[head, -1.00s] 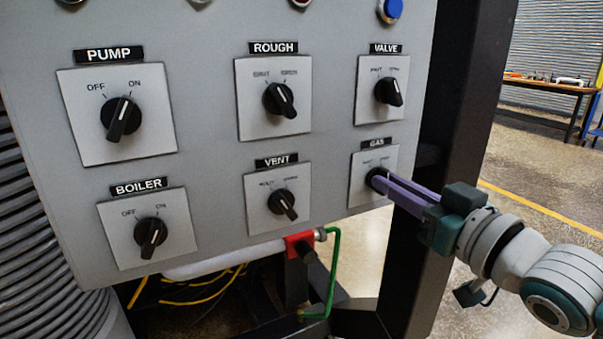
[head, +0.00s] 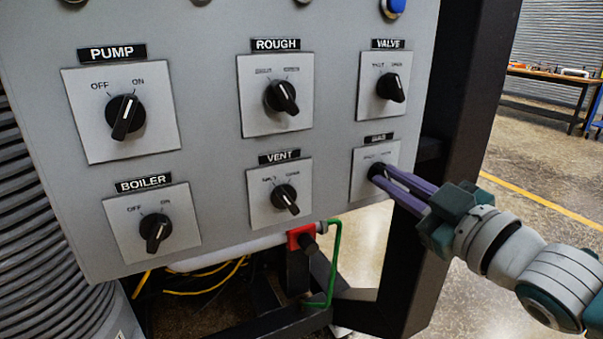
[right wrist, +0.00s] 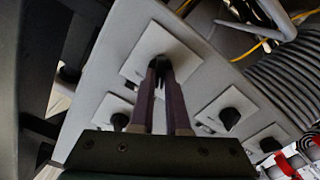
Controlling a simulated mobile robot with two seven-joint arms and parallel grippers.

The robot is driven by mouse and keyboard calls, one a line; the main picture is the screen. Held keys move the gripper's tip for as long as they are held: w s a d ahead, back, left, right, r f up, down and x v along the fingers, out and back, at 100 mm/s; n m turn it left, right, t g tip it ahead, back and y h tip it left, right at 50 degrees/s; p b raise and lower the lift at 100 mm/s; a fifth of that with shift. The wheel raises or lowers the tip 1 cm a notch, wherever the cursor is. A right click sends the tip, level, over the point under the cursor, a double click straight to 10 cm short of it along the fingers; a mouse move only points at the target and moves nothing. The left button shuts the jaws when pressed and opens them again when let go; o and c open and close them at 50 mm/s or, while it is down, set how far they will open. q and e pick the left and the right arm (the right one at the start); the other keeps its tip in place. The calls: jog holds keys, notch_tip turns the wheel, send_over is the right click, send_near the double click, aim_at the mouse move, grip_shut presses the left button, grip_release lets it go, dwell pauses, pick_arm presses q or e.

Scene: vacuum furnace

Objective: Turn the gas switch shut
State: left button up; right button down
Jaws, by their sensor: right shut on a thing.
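The gas switch (head: 376,170) is a black round knob on a light square plate at the lower right of the grey panel, under its label. My right gripper (head: 385,175) comes in from the right, its purple fingers shut on the knob. In the right wrist view the fingertips (right wrist: 159,73) close on the black knob in front of its plate (right wrist: 138,52). The fingers hide most of the knob, so I cannot tell where its pointer stands. My left gripper is not in view.
The valve knob (head: 391,88) sits right above and the vent knob (head: 285,198) to the left. A dark frame post (head: 465,110) stands right beside the panel, behind my gripper. A red fitting with a green pipe (head: 335,262) is below. Open floor lies to the right.

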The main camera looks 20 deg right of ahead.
dwell(0.3)
jog(key=c, duration=0.9)
grip_release()
jog(key=shift+s, duration=0.1)
jog(key=s, duration=0.9)
jog(key=shift+s+d, duration=0.35)
jog(key=shift+d, duration=0.05)
jog(key=shift+p, duration=0.3)
